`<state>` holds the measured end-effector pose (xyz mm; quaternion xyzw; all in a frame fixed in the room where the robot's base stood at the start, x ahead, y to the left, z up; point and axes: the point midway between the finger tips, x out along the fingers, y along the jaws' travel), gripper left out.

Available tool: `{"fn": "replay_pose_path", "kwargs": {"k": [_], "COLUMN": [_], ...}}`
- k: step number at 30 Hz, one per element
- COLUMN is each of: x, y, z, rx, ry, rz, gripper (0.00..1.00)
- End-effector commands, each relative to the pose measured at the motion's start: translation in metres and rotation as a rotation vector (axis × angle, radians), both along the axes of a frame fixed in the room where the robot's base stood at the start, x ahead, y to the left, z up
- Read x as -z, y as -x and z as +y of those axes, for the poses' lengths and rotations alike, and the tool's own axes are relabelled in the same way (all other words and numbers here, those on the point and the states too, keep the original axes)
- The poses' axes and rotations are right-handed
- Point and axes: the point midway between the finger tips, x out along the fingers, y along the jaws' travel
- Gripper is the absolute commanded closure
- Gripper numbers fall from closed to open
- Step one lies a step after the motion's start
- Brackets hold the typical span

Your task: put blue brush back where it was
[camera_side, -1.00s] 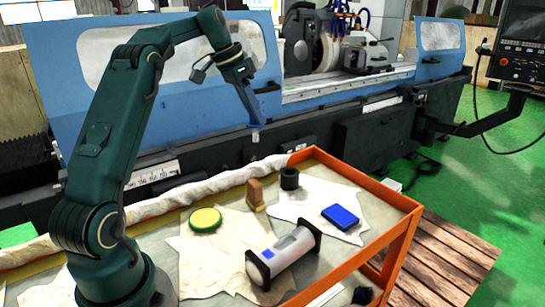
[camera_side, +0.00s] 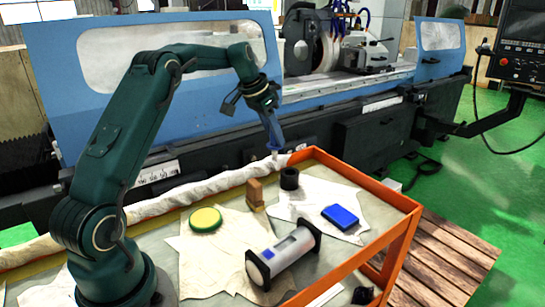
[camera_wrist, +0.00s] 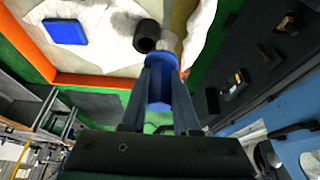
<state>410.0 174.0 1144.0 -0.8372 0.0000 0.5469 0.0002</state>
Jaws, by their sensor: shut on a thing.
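My gripper (camera_side: 270,118) is shut on the blue brush (camera_side: 274,138) and holds it in the air, bristles down. In the side view it appears near the cart's back corner, against the dark machine base. In the wrist view the brush (camera_wrist: 162,63) is between the two fingers (camera_wrist: 160,100), with its pale bristles pointing away. The black hollow cylinder (camera_wrist: 147,36) lies just beyond the brush tip there. The fingers hide part of the brush. No marked place for the brush can be made out.
The orange-rimmed cart (camera_side: 370,180) holds a black cylinder (camera_side: 289,179), a tan wooden block (camera_side: 255,194), a blue box (camera_side: 340,217), a yellow-green round tin (camera_side: 205,220) and a white-and-black roller (camera_side: 285,254). Cloths (camera_side: 225,265) lie under them. The blue grinder (camera_side: 100,110) stands behind.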

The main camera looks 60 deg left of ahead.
Motion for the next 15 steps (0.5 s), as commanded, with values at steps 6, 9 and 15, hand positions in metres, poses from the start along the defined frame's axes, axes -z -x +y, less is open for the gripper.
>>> {"fn": "replay_pose_path", "kwargs": {"k": [6, 9, 15], "x": [0.021, 0.024, 0.046], "y": [-0.027, -0.031, -0.031], "z": [-0.023, -0.026, -0.027], "rx": [0.002, 0.000, -0.001], "ry": [0.000, 0.000, 0.002], "rz": [0.000, -0.001, 0.003], "gripper": [1.00, 1.00, 1.00]}}
